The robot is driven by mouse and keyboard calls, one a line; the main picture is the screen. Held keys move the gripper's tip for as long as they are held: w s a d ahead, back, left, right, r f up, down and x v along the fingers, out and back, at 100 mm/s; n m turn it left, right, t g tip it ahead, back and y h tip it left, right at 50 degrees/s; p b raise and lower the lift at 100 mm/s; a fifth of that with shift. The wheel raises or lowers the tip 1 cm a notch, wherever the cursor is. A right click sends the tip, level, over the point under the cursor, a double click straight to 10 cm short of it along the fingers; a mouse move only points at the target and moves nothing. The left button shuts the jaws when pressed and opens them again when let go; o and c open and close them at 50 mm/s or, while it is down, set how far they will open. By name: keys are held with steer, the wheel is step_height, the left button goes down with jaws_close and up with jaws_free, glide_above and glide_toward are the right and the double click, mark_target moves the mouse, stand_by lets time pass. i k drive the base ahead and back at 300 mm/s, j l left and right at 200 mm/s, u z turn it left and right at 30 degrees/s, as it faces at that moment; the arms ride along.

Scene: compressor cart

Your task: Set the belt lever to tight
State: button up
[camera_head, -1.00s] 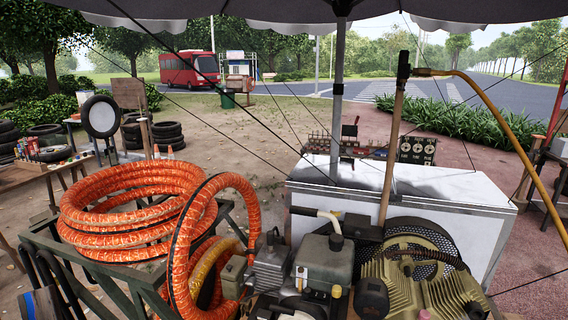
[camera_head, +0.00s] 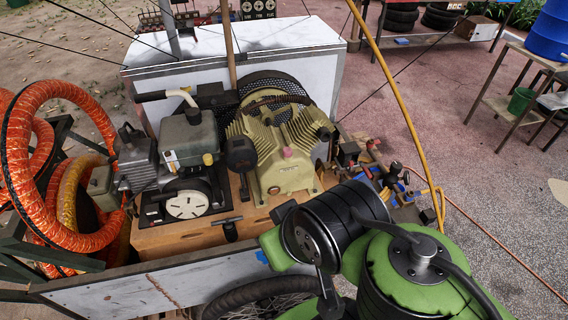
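The compressor cart holds an engine (camera_head: 188,140) on the left and a ribbed olive compressor head (camera_head: 280,150) on the right, on a brown wooden base. A black T-shaped handle (camera_head: 230,229) stands at the front edge of that base, below and between them. It may be the belt lever; I see no marking for tight or loose. A dark mesh guard (camera_head: 268,84) stands behind the compressor. My green and black arm fills the lower right, in front of the cart. I cannot make out my gripper's fingers.
Orange hose coils (camera_head: 45,215) lie on a stand at the left. A white box (camera_head: 290,40) stands behind the machinery. A yellow hose (camera_head: 395,95) arches down on the right, near fittings and a red hose on the ground. Open pavement lies right of the cart.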

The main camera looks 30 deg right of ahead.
mark_target(243, 182)
steer(key=k+l, duration=0.4)
steer(key=l, duration=0.25)
steer(key=i+l, duration=0.1)
steer(key=l, duration=0.4)
steer(key=i+l+z, duration=0.1)
steer(key=l, duration=0.45)
